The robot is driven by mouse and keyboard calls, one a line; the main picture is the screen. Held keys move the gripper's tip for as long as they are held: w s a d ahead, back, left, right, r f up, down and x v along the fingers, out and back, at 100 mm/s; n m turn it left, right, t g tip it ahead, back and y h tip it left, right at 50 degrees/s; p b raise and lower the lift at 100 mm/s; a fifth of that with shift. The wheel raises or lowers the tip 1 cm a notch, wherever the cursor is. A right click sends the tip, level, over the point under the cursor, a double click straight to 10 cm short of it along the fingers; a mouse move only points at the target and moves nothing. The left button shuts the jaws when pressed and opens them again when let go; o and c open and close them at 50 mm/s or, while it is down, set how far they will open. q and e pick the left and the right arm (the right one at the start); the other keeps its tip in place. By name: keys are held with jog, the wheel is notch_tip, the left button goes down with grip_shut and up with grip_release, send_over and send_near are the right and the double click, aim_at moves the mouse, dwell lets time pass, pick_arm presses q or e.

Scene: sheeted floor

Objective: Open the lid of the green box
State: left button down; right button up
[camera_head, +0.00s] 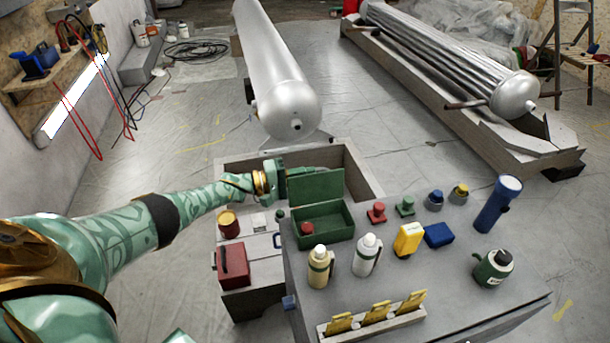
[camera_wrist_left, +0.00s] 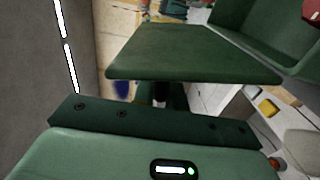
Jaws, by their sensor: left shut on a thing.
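The green box (camera_head: 326,237) stands open near the back left corner of the grey workbench, with a small red object (camera_head: 306,229) inside. Its green lid (camera_head: 316,188) stands raised, roughly upright, at the box's back edge. My left gripper (camera_head: 287,172) is at the lid's upper left and shut on it; the fingertips are partly hidden by the lid. In the left wrist view the lid (camera_wrist_left: 195,55) spans the top middle, with the box's inside (camera_wrist_left: 262,28) at upper right. My right gripper is not in view.
A red box (camera_head: 232,265) sits left, under my arm. An open grey bin (camera_head: 362,175) lies behind the lid.

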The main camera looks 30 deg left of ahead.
pick_arm(q)
jog(key=shift+f, duration=0.15)
jog(key=c, duration=1.5)
grip_release()
jog(key=shift+o, duration=0.2)
jog(key=p+v, duration=0.1)
jog(key=v, duration=1.5)
jog(key=shift+s, duration=0.15)
